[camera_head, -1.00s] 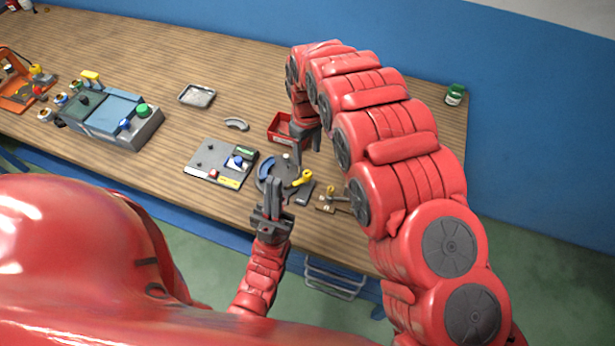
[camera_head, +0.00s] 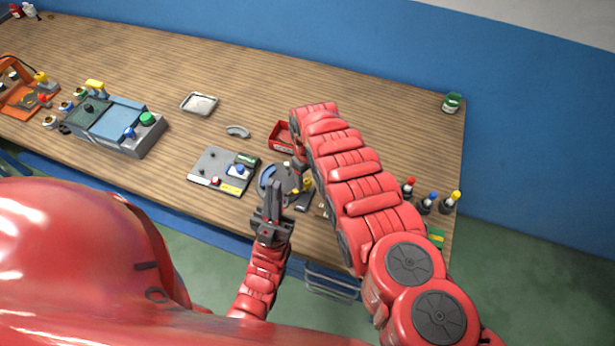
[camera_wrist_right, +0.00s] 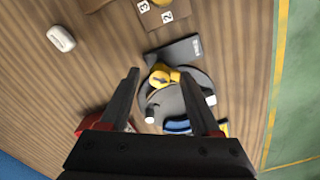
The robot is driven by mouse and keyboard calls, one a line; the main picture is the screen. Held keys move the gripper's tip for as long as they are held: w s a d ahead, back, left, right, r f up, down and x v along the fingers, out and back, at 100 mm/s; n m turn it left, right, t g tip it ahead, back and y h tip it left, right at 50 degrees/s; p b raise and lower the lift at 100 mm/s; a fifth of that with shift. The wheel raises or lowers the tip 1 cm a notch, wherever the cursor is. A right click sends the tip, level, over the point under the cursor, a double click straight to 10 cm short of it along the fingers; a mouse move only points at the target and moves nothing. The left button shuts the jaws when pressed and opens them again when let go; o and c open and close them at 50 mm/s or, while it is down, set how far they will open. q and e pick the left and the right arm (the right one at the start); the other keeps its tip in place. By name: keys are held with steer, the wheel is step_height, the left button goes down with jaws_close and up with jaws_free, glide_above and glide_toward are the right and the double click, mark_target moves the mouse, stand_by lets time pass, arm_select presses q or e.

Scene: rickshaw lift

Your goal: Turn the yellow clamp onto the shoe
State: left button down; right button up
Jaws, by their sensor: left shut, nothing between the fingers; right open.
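The yellow clamp (camera_wrist_right: 160,78) sits at the edge of a round grey fixture (camera_wrist_right: 158,104) in the right wrist view; it also shows, partly hidden, in the head view (camera_head: 307,186). A blue curved piece (camera_wrist_right: 178,125), apparently the shoe, lies on the fixture, partly behind a finger; it also shows in the head view (camera_head: 266,178). My right gripper (camera_wrist_right: 160,73) is open and empty, its fingertips on either side of the clamp in the picture; the height gap is unclear. My left gripper (camera_head: 275,187) is shut and empty, at the fixture's near side.
A grey plate with small parts (camera_head: 222,171) lies left of the fixture. A red bin (camera_head: 281,137) stands behind it. A grey curved part (camera_head: 237,131) and a metal tray (camera_head: 199,103) lie farther back. Several capped bottles (camera_head: 427,204) stand right of my right arm.

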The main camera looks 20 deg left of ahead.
jaws_close()
stand_by(0.5)
steer(key=shift+w+m+b, duration=0.15)
steer(key=shift+m+b, duration=0.45)
steer(key=shift+m, duration=0.4)
steer(key=m+b, duration=0.3)
steer(key=shift+f, duration=0.2)
steer(key=m+b, duration=0.2)
steer(key=shift+m, duration=0.3)
steer(key=shift+r+m+b, duration=0.2)
steer(key=shift+m+b, duration=0.8)
steer(key=shift+b, duration=0.1)
